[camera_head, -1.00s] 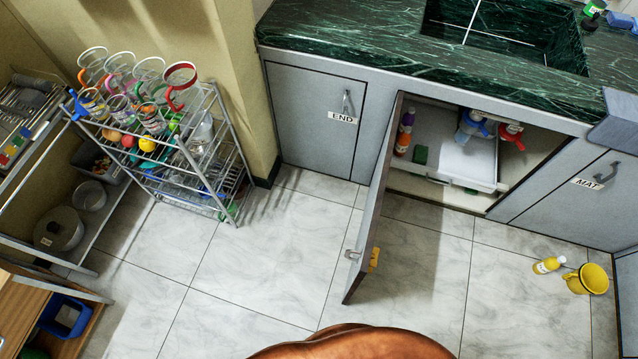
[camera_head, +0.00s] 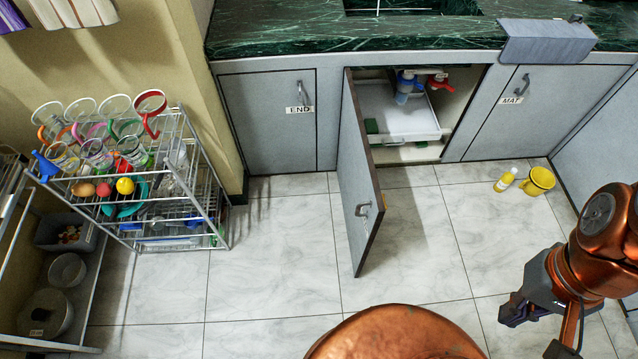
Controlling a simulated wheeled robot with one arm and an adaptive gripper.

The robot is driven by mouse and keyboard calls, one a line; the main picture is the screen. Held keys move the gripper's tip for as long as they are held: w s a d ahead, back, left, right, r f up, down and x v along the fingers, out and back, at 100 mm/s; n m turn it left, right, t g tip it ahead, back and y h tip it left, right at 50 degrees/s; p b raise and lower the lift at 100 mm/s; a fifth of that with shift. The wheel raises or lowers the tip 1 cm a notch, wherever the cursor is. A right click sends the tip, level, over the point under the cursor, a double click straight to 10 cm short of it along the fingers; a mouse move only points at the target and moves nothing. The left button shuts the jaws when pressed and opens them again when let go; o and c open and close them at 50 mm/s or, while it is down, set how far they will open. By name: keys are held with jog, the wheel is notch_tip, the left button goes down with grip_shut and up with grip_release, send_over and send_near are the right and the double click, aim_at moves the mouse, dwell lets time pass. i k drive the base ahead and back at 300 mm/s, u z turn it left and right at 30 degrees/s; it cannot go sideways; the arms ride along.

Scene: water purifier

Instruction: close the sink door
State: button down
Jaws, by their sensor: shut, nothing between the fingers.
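The sink door (camera_head: 355,185) is a grey panel below the green marble counter. It stands wide open, hinged at its left side and sticking out into the room. Its outer face and metal handle (camera_head: 363,209) show near the free edge. The open sink cabinet (camera_head: 425,150) shows to the right of the door. My gripper (camera_head: 507,312) is shut and empty at the lower right, well apart from the door, with floor between them.
A white drawer (camera_head: 405,120) with blue and red fittings is inside the cabinet. A yellow bottle (camera_head: 505,180) and yellow mug (camera_head: 539,181) stand on the floor at right. A wire rack (camera_head: 190,190) stands at left. The tiled floor around the door is mostly clear.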

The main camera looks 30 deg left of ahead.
aim_at(362, 201)
jog(key=u, duration=1.05)
jog(key=i, duration=0.5)
jog(key=u, duration=0.05)
jog(key=k, duration=0.5)
jog(key=u, duration=0.35)
jog(key=i, duration=0.35)
jog(key=u, duration=1.8)
